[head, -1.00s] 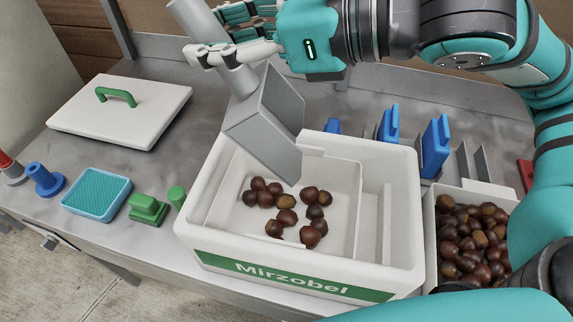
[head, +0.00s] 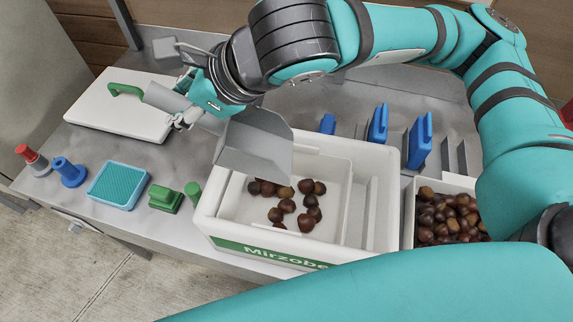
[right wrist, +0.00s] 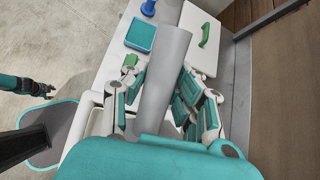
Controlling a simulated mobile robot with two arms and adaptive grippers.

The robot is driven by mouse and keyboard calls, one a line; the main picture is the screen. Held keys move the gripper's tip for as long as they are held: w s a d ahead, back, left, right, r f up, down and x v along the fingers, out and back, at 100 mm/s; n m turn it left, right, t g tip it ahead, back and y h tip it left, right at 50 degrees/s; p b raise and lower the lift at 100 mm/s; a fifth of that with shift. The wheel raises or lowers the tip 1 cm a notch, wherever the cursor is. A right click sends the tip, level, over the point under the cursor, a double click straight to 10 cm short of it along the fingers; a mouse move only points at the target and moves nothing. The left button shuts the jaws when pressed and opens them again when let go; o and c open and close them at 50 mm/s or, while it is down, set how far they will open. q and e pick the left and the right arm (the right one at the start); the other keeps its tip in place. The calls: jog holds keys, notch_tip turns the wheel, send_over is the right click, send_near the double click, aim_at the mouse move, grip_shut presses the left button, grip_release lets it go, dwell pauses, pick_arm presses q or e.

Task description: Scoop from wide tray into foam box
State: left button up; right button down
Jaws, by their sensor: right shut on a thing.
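The white foam box (head: 384,232) with a green "Mirzobel" band stands in the middle, with several chestnuts (head: 287,206) on its inner floor. The tray (head: 409,213) to its right holds many chestnuts, partly hidden by my arm. My right gripper (head: 188,112) is shut on the handle of the grey metal scoop (head: 255,145); the handle also shows between the fingers in the right wrist view (right wrist: 165,75). The scoop is tilted over the box's back left corner, and I see no chestnuts in it. A dark, teal-trimmed part at the left of the wrist view may be my left gripper (right wrist: 42,88); its jaws are unclear.
A white lid (head: 115,118) with a green handle lies at the back left. A teal-blue sponge-like block (head: 118,185), a green block (head: 166,198), and a blue (head: 69,172) and a red-topped piece (head: 33,160) line the front left. Blue upright pieces (head: 378,124) stand behind the box.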

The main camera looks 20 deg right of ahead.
jog(key=shift+w+a+f+h+p, duration=0.15)
jog(key=shift+w+a+h+p, duration=0.1)
jog(key=shift+a+h+p, duration=0.35)
jog(key=shift+w+a+f+p, duration=0.15)
jog(key=shift+a+f+p, duration=0.15)
jog(key=shift+a+f, duration=0.1)
notch_tip(320, 180, down, 7)
jog(key=w+a+g+h+p, duration=0.1)
jog(key=a+g+h+p, duration=0.1)
jog(key=h+p, duration=0.2)
jog(key=shift+a+n+p, duration=0.25)
jog(key=shift+n+p, duration=0.05)
jog(key=shift+p, duration=0.5)
jog(key=shift+r, duration=0.1)
notch_tip(320, 180, up, 6)
jog(key=p, duration=0.6)
jog(key=shift+p, duration=0.4)
